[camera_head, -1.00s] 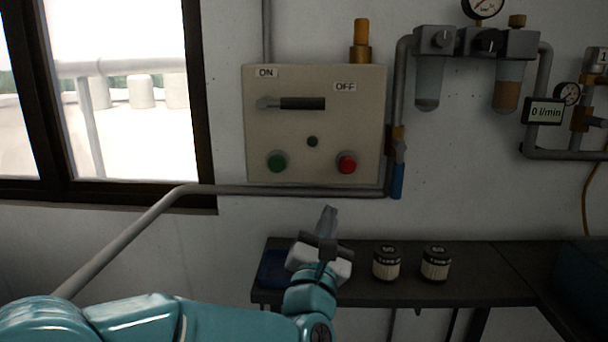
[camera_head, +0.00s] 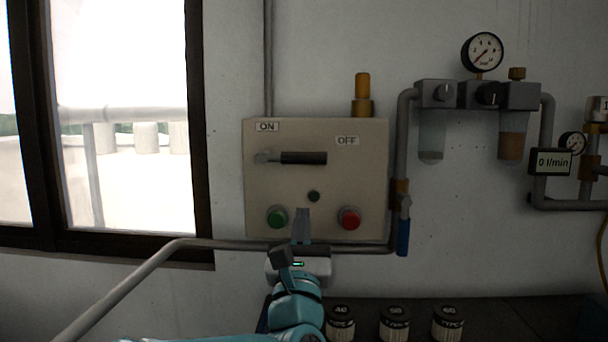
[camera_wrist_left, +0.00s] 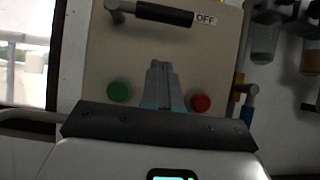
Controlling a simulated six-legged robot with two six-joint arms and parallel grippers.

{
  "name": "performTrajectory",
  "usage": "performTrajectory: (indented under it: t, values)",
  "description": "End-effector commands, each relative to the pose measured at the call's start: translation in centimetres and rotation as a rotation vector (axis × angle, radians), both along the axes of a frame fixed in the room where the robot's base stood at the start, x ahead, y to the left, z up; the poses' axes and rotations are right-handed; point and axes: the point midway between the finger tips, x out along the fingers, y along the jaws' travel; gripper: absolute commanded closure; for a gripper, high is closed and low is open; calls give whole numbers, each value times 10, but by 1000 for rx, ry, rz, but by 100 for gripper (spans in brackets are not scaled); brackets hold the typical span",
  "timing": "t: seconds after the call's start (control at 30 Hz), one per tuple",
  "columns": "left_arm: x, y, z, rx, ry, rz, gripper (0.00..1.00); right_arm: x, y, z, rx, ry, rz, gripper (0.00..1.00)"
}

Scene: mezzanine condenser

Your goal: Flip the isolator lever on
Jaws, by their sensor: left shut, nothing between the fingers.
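The isolator lever (camera_head: 303,158) has a black grip on a grey pivot at its left end. It lies horizontal on the beige panel box (camera_head: 360,190), with its grip pointing right, below the ON label (camera_head: 267,126) and the OFF label (camera_head: 346,141). It also shows at the top of the left wrist view (camera_wrist_left: 160,13). My left gripper (camera_head: 302,212) is shut and empty, in front of the panel's lower edge, below the lever and apart from it. Its fingers (camera_wrist_left: 164,72) point up towards the panel. My right gripper is not in view.
A pipe (camera_head: 190,243) runs along the panel's bottom. A blue-handled valve (camera_head: 403,235) hangs at right. Several dark jars (camera_head: 394,324) stand below.

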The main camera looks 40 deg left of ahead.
Motion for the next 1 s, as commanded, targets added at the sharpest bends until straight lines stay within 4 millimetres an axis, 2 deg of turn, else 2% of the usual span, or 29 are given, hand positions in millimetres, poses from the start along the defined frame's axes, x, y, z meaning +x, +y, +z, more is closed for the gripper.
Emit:
performTrajectory:
  t: [0.03,0.2,0.4,0.57,1.0]
  values:
    - [9,6,10,1,-1,3,100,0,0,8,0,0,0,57]
    - [35,22,29,0,0,3,100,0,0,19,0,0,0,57]
    - [39,24,57,1,-1,-1,100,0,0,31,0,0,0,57]
    - [41,25,64,2,0,0,100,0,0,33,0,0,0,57]
    - [41,24,64,-5,-3,0,100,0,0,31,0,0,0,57]
